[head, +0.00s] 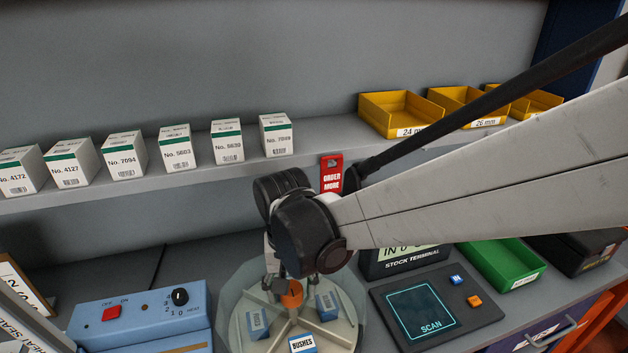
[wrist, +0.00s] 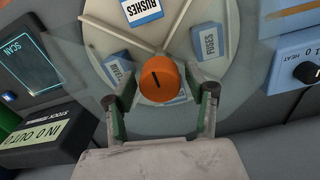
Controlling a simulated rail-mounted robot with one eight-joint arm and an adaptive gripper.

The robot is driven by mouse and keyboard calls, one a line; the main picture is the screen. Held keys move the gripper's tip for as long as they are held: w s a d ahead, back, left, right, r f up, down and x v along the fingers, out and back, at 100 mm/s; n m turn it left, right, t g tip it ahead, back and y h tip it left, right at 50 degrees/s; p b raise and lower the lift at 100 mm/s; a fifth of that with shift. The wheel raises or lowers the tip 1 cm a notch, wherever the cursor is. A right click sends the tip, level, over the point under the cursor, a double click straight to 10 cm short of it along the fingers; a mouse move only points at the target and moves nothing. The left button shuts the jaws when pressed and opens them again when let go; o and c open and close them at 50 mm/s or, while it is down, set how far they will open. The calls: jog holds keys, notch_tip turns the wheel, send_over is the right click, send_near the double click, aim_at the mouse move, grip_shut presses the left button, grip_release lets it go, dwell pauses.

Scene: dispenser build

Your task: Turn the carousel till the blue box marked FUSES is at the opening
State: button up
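The round carousel (head: 335,335) stands on the bench with blue boxes in its divided compartments and an orange knob (head: 292,296) at its middle. In the wrist view, the FUSES box (wrist: 209,41) is right of the orange knob (wrist: 160,79). The BUSHES box (wrist: 142,10) is at the top; in the head view it is at the front (head: 303,344). Another blue box (wrist: 119,68) is on the left, its label hard to read. One more is partly hidden behind the knob. My gripper (wrist: 162,78) is open, with its fingers either side of the knob and gaps showing.
A see-through wall surrounds much of the carousel; its opening is not clear. A blue heat sealer (head: 140,318) stands to the left, the stock terminal (head: 400,262) and scan pad (head: 422,312) close on the right. A shelf (head: 335,140) with white boxes and yellow bins runs behind.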

grip_shut()
